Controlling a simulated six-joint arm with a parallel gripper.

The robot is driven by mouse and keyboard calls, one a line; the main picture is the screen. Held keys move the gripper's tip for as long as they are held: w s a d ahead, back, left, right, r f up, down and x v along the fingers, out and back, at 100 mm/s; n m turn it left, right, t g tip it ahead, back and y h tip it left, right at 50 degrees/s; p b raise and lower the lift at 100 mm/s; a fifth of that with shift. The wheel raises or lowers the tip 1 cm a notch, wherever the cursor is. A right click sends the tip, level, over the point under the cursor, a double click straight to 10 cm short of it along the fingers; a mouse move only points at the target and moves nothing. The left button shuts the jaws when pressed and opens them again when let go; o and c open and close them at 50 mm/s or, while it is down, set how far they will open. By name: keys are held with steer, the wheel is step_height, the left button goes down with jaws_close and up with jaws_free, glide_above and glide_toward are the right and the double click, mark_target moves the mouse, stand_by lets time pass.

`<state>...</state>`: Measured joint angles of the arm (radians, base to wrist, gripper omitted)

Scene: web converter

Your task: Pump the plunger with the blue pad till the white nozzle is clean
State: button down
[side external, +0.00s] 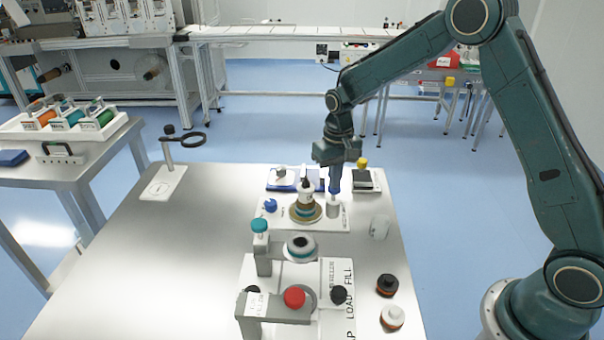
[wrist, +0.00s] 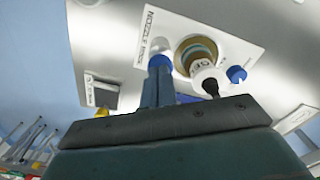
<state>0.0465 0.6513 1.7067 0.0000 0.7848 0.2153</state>
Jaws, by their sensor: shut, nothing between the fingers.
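My gripper (side external: 335,180) is shut and points down, its fingertips at the blue pad (wrist: 160,63) on the plunger. The fingertips look to be on or just above the pad; I cannot tell if they press it. The plunger's pale cylinder (side external: 333,209) stands upright on the white plate below; it also shows in the wrist view (wrist: 155,46). Just left of it in the side view is the bottle with the white nozzle (side external: 306,187), set in a tan ring. The nozzle (wrist: 206,78) has a dark tip in the wrist view; whether this is residue is unclear.
A blue knob (side external: 270,205) sits on the same plate, left of the nozzle. A small scale-like box (side external: 367,181) is behind right and a clear cup (side external: 380,227) is front right. A press fixture with a red knob (side external: 294,297) stands in front.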

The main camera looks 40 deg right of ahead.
steer(key=shift+r, duration=0.9)
steer(key=shift+r, duration=0.15)
step_height(320, 180, up, 6)
steer(key=shift+f, duration=0.15)
stand_by(0.8)
